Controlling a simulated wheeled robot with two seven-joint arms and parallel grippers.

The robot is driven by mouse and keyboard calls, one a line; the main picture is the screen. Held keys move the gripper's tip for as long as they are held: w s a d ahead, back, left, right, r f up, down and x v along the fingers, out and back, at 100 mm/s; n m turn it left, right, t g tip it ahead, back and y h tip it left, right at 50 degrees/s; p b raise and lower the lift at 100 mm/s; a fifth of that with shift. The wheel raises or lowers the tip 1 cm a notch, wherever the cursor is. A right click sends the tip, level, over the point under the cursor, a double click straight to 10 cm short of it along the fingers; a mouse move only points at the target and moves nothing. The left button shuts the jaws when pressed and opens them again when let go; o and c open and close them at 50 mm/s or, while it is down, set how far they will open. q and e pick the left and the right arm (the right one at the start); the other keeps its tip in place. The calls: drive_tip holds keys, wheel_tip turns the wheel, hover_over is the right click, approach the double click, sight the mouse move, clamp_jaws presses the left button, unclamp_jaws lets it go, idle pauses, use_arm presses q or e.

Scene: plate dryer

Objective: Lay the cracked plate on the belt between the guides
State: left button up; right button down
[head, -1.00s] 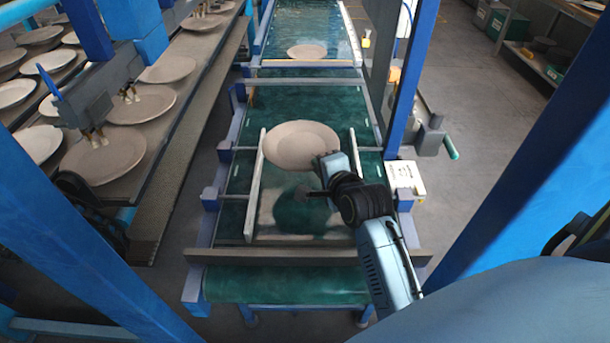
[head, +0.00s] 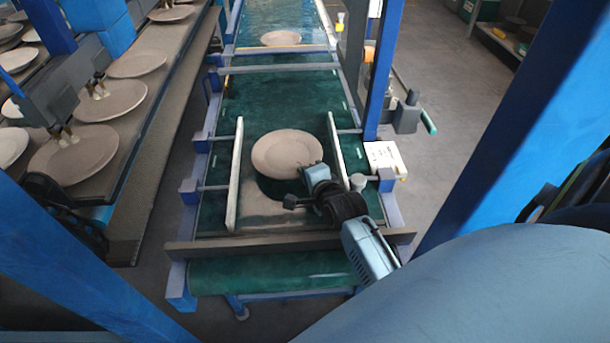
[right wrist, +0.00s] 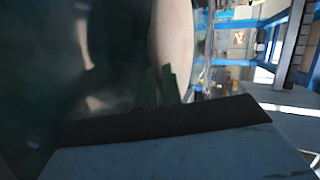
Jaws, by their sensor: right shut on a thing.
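A round beige plate (head: 287,153) is held at its near right rim by my right gripper (head: 308,180). In the head view it looks nearly level and lies over the belt (head: 262,105), between the left guide (head: 235,175) and the right guide (head: 334,158). A dark shadow below its near side suggests it is still a little above the belt. No crack can be made out. The right wrist view shows the plate (right wrist: 172,40) edge-on at the green fingertips (right wrist: 160,86). My left gripper is not in view.
A dark crossbar (head: 290,243) spans the belt's near end. Another plate (head: 281,38) lies farther up the line. Racks with several plates (head: 75,155) stand at the left. Blue posts (head: 500,135) flank the view. A white box (head: 385,156) sits right of the belt.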

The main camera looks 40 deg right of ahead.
drive_tip(key=shift+f, duration=0.35)
drive_tip(key=shift+f, duration=0.15)
drive_tip(key=c, duration=1.6)
unclamp_jaws()
drive_tip(key=shift+o, duration=0.2)
drive_tip(key=shift+r, duration=0.45)
drive_tip(key=p+v, duration=0.1)
drive_tip(key=v, duration=1.1)
drive_tip(key=shift+p, duration=0.4)
drive_tip(key=shift+r, duration=0.15)
